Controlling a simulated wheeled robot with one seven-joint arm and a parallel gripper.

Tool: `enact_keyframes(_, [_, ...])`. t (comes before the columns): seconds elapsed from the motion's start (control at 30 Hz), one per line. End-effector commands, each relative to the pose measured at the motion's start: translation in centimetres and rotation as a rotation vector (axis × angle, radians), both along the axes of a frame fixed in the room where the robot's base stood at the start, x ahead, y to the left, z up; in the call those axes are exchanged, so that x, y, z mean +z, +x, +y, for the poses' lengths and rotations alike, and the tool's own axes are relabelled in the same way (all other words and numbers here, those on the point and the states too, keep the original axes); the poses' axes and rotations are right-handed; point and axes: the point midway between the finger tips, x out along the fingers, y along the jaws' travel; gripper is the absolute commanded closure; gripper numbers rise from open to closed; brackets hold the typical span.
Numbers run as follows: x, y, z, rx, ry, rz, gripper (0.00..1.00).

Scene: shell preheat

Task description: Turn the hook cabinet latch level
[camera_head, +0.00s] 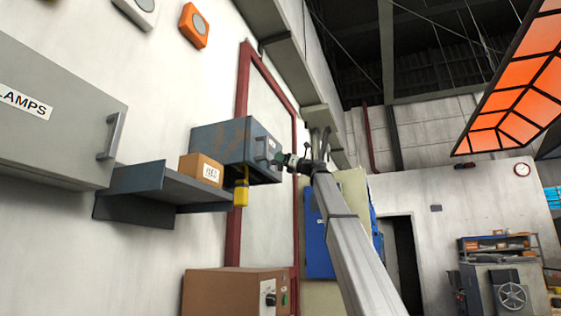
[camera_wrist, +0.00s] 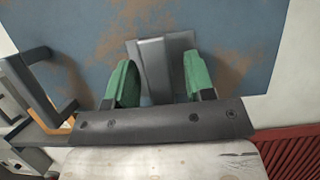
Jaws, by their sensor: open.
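The hook cabinet (camera_head: 218,143) is a small blue-grey box with rust patches, mounted on the wall. In the wrist view its door (camera_wrist: 225,35) fills the upper part. A grey latch (camera_wrist: 153,62) sits on the door over a flat plate, its long side running up and down the wrist picture. My gripper (camera_wrist: 157,78) has two green fingers, open, one on each side of the latch. The latch's lower end is hidden behind my gripper body. In the head view my gripper (camera_head: 287,160) is at the cabinet front.
A dark handle (camera_wrist: 45,85) stands out left of my fingers. A yellow object (camera_head: 240,190) hangs under the cabinet. A grey shelf (camera_head: 150,180) with a small cardboard box (camera_head: 201,170) is to its left, beside the LAMPS cabinet (camera_head: 60,125).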

Motion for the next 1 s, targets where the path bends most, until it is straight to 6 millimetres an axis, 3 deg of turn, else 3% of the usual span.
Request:
enact_keyframes(0.37, [0.17, 0.14, 0.48, 0.000, -0.001, 0.000, 0.51])
enact_keyframes(0.5, [0.16, 0.15, 0.47, 0.000, 0.000, 0.000, 0.97])
enact_keyframes(0.53, [0.16, 0.15, 0.47, 0.000, 0.000, 0.000, 1.00])
enact_keyframes(1.0, [0.17, 0.13, 0.48, 0.000, -0.031, -0.083, 1.00])
